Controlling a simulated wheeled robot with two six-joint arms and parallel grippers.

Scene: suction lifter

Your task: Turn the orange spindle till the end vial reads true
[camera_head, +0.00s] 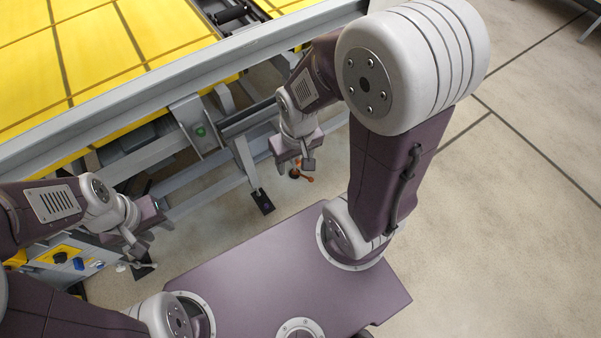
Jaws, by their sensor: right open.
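The orange spindle (306,178) shows as a small orange piece with a dark round part, low beneath the table frame. My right gripper (308,165) is open right above it and partly hides it; I cannot tell if they touch. A small round green spot (200,131) sits on a grey plate on the frame's side and may be the end vial; its reading is too small to make out. My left gripper (142,268) is low at the left, near a control panel. Its fingers are too small and dark to judge.
A grey-framed table with a yellow top (90,50) fills the upper left, with beams beneath it. A dark foot plate (262,202) stands on the floor. A panel with yellow and blue parts (68,258) is at the lower left. The floor at the right is clear.

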